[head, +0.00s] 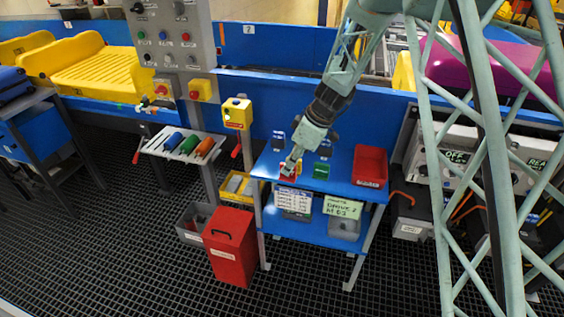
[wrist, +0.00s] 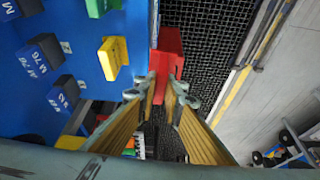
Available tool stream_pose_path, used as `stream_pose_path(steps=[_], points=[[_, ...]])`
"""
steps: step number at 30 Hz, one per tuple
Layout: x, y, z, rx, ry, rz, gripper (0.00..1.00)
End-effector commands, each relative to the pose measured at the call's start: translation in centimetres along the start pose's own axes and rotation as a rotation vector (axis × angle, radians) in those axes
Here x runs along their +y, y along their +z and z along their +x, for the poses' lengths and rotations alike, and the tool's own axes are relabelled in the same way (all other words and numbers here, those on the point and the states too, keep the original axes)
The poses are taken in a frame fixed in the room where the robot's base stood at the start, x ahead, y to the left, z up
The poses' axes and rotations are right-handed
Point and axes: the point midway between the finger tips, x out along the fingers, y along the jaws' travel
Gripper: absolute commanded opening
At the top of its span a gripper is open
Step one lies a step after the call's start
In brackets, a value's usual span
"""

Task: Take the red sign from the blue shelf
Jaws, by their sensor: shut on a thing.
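The red sign (head: 288,170) is a small red piece with a pale face at the left front of the blue shelf (head: 335,172). My gripper (head: 292,161) reaches down onto it from above and is shut on it. In the wrist view my gripper (wrist: 160,92) shows two fingers with yellowish inner pads and red between the tips. I cannot clearly tell there the sign from the red bin beyond. The fingers partly hide the sign, and I cannot tell whether it still touches the shelf.
A green sign (head: 321,171) and dark blue signs (head: 278,140) stand close by on the shelf. A red tray (head: 370,166) is at its right end. A red bin (head: 232,248) stands on the grid floor at left. A yellow button box (head: 237,113) is nearby.

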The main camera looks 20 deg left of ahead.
Motion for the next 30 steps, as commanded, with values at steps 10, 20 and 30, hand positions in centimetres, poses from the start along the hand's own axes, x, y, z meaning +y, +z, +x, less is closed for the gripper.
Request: stream_pose_path(steps=[10, 20, 30], points=[[-0.82, 0.98, -0.62, 0.0, 0.002, -0.001, 0.0], [-0.83, 0.99, -0.6, 0.0, 0.001, -0.001, 0.0], [-0.84, 0.98, -0.59, 0.0, 0.001, -0.001, 0.0]])
